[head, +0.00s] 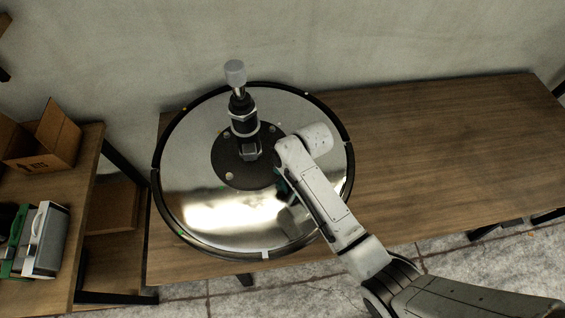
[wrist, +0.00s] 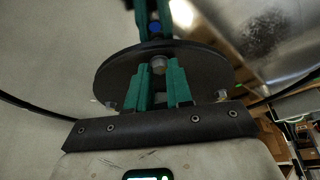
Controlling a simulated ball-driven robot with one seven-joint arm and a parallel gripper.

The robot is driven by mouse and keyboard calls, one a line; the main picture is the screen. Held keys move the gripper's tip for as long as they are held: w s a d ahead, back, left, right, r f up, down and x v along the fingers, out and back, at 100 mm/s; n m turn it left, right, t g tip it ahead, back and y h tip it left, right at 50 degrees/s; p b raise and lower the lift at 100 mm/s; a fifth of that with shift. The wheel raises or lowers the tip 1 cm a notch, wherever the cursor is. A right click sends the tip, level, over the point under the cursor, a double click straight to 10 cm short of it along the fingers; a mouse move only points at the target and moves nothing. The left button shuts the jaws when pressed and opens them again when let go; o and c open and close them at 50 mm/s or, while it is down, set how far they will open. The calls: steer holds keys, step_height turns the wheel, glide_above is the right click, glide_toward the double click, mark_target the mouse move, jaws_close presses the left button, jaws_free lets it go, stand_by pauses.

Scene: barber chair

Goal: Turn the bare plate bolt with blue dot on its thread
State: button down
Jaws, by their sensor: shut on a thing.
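The chair's round dark plate (head: 230,165) lies in the middle of the shiny base disc, with several bolts on it. In the wrist view, the plate (wrist: 207,72) lies beyond my green fingers. My gripper (wrist: 160,72) is shut on a pale round bolt (wrist: 158,65), held between its two fingertips. A blue dot (wrist: 155,28) shows above it between dark and green shapes; I cannot tell whether that part is a reflection. In the head view my wrist hides the fingertips and the gripped bolt; only a little green shows beside the plate.
The chair post (head: 243,122) with a grey-capped top rises from the plate, left of my arm. The chrome base disc (head: 185,185) has a black rim and rests on the wooden table (head: 440,130), clear at right. A side table holds a cardboard box (head: 45,145).

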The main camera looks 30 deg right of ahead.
steer(key=m, duration=0.1)
steer(key=m+h, duration=0.1)
steer(key=m, duration=0.1)
steer(key=shift+a+m+t, duration=0.25)
steer(key=shift+m+t, duration=0.05)
steer(key=shift+m, duration=0.1)
steer(key=m+h, duration=0.1)
steer(key=m, duration=0.2)
steer(key=shift+a+m+h, duration=0.15)
steer(key=shift+m+h, duration=0.15)
steer(key=shift+h, duration=0.1)
steer(key=m, duration=0.2)
steer(key=m+h, duration=0.1)
steer(key=m, duration=0.1)
steer(key=shift+a+h+b, duration=0.2)
steer(key=shift+h+b, duration=0.1)
steer(key=shift+b, duration=0.1)
steer(key=shift+w+m+g+h+b, duration=0.15)
steer(key=shift+m+g+h+b, duration=0.3)
steer(key=shift+m, duration=1.25)
steer(key=shift+a, duration=0.1)
steer(key=c, duration=1)
jaws_free()
steer(key=v, duration=1)
steer(key=shift+a+r+b, duration=0.15)
steer(key=shift+r+b, duration=0.25)
